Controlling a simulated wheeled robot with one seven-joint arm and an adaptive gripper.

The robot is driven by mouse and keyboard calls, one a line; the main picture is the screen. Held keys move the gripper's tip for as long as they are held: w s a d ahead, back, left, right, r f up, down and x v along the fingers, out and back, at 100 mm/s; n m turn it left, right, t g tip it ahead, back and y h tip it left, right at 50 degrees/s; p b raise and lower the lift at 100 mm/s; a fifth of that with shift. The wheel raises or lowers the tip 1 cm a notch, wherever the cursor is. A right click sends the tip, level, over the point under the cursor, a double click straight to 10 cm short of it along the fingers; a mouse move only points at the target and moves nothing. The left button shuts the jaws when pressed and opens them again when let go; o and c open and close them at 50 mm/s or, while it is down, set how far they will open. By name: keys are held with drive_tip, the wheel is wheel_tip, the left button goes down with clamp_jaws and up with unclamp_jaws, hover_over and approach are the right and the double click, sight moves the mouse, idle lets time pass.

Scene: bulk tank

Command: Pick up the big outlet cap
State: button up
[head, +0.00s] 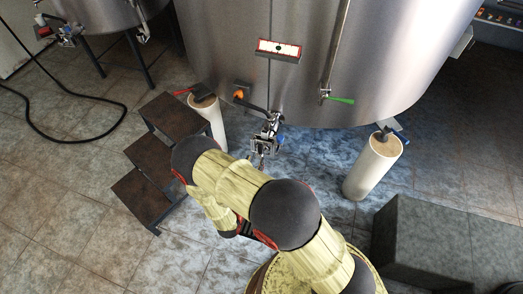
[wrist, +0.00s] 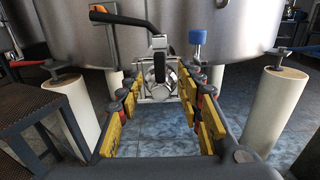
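The metal outlet fitting (head: 267,138) sits at the lower front of the big steel tank. In the wrist view, a round silver end that looks like the big outlet cap (wrist: 156,75) shows straight ahead on this fitting, below a black lever with an orange tip (wrist: 98,9). My gripper (wrist: 158,92) is open, with yellow and red finger pads to the left and right and nothing held between them. The cap appears beyond the fingertips; I cannot tell the exact gap. In the head view my arm hides most of the gripper and part of the fitting's lower end.
Cream cylindrical supports (head: 372,165) stand under the tank (head: 230,50) on both sides. Dark steps (head: 150,158) stand at left and a grey block (head: 430,240) at right. A blue-topped part (wrist: 197,40) rises right of the fitting. The floor below is clear.

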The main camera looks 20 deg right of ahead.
sight(259, 150)
drive_tip(key=b+x, duration=0.2)
drive_tip(key=x, duration=0.4)
drive_tip(key=shift+w+d+f, duration=0.15)
drive_tip(key=shift+w+d, duration=0.1)
drive_tip(key=shift+w, duration=0.05)
drive_tip(key=shift+c, duration=0.6)
drive_tip(key=c, duration=0.8)
clamp_jaws()
